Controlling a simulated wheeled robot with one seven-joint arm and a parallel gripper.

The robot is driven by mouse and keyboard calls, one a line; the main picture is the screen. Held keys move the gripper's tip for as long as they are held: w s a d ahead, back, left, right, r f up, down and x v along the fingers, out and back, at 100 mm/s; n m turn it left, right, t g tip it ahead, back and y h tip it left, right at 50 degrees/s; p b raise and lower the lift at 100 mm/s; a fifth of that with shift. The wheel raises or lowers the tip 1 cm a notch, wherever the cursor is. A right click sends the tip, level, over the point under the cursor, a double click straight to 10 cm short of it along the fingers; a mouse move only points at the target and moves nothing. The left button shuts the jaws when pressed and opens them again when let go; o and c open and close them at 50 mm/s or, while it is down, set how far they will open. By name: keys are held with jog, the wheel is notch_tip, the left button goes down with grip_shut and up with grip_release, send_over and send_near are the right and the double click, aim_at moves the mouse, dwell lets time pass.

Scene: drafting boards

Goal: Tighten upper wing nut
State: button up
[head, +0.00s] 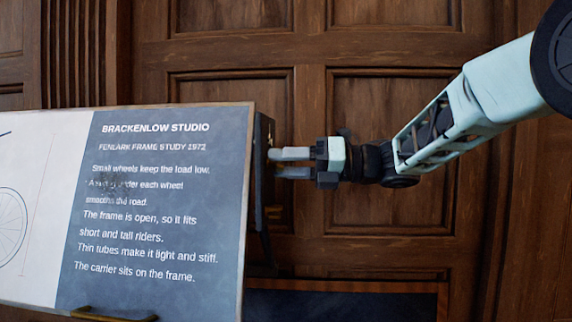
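My gripper (278,163) is at the right side of the tilted drafting board (150,200), coming in level from the right. Its two grey fingers lie one above the other with a narrow gap between them. Their tips are at the dark side bracket (263,195) behind the board's right edge. I cannot make out the upper wing nut; it may be hidden at the fingertips. I cannot tell whether the fingers touch anything. A small dark knob-like part (273,212) sticks out of the bracket below the fingers; its shape is unclear.
The board carries a blue panel with white text and part of a wheel drawing at left. A brass-coloured handle (112,314) is at its lower edge. A dark wood-panelled wall (390,60) stands behind. The space below my arm looks clear.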

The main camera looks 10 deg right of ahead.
jog(key=shift+m, duration=0.3)
jog(key=shift+m+p, duration=5.85)
jog(key=shift+m, duration=7.65)
jog(key=shift+f, duration=0.1)
jog(key=o, duration=1)
